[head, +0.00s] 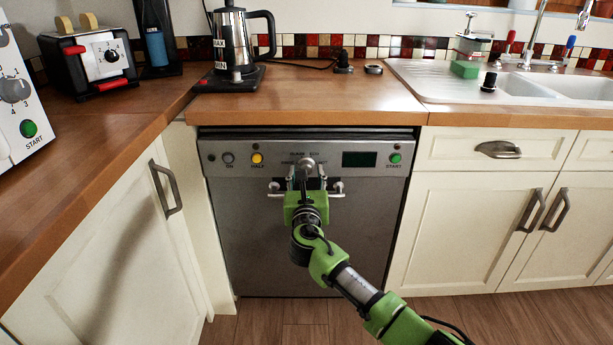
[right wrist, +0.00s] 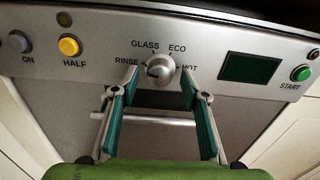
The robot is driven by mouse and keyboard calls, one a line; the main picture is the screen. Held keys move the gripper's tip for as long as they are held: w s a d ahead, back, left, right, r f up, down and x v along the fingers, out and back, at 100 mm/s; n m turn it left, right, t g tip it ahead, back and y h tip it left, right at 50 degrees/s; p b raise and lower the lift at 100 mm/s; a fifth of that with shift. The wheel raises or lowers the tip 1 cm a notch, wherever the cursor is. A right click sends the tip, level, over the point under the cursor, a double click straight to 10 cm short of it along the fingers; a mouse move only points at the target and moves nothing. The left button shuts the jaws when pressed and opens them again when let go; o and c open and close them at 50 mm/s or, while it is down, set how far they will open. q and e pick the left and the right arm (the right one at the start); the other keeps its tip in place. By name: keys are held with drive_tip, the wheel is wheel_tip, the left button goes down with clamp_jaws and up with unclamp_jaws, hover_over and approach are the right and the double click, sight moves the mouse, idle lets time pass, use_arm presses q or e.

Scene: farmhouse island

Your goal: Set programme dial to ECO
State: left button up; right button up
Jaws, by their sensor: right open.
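The programme dial (right wrist: 160,68) is a round silver knob on the dishwasher's front panel. Labels RINSE, GLASS, ECO and HOT are printed around it, with ECO at its upper right. I cannot tell for sure which label its pointer faces. My right gripper (right wrist: 160,78) is open, with one teal-padded finger on each side of the dial; a gap shows between the dial and the fingers. In the head view my right gripper (head: 306,172) reaches the panel just at the dial (head: 306,162). My left gripper is not in view.
The dishwasher panel (head: 225,147) also has a grey ON button (right wrist: 20,42), a yellow HALF button (right wrist: 69,45), a dark display (right wrist: 251,68) and a green START button (right wrist: 301,73). A bar handle (right wrist: 150,118) runs below the dial. The wooden worktop (head: 300,98) overhangs above.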

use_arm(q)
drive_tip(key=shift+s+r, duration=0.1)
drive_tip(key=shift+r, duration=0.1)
use_arm(e)
drive_tip(key=shift+w, duration=0.7)
drive_tip(key=c, duration=1.1)
